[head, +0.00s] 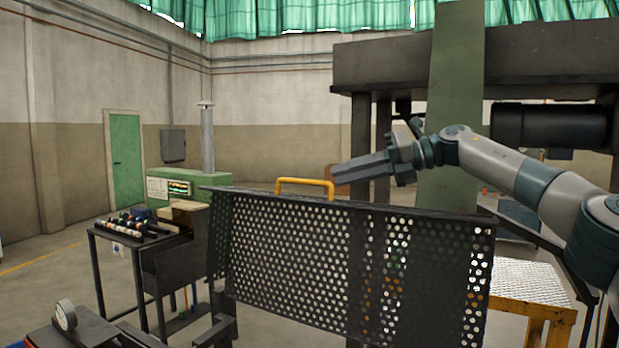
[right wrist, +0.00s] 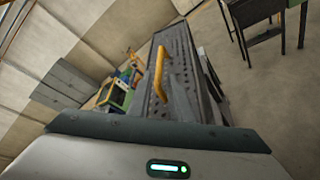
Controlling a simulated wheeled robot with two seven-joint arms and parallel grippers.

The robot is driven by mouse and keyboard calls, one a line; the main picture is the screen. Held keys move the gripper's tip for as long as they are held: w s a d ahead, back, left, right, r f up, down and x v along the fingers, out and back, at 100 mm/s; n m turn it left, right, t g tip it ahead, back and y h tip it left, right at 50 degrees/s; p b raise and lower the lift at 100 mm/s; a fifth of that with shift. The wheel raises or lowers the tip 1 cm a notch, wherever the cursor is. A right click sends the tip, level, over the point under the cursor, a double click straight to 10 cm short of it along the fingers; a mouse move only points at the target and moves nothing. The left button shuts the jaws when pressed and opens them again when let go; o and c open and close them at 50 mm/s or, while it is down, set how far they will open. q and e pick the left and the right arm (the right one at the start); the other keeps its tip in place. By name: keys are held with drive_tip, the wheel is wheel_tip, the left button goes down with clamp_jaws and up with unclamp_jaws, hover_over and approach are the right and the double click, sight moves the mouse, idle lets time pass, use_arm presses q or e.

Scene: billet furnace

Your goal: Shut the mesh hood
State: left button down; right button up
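The mesh hood (head: 300,255) is a dark perforated metal panel standing roughly upright in the middle of the head view. A yellow handle (head: 305,182) sits on its top edge. The handle also shows in the right wrist view (right wrist: 159,73), with the hood seen steeply along its length. My right gripper (head: 345,175) reaches in from the right, just above the hood's top edge and to the right of the handle. Its fingers look together, with no gap visible, and nothing is between them. It appears apart from the handle. My left gripper is not in view.
A dark press-like frame (head: 400,62) with a green upright plate (head: 452,110) stands behind my right arm. A rack of rods (head: 130,225) and a green control box (head: 178,186) stand left. A yellow-framed table (head: 530,283) is at right. A gauge (head: 65,314) is at lower left.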

sight(310, 183)
drive_tip(key=p+x, duration=0.3)
drive_tip(key=x, duration=0.5)
drive_tip(key=shift+r, duration=0.1)
drive_tip(key=shift+w+a+f+p, duration=0.1)
drive_tip(key=shift+a+f+p, duration=0.1)
drive_tip(key=shift+a+p, duration=0.2)
clamp_jaws()
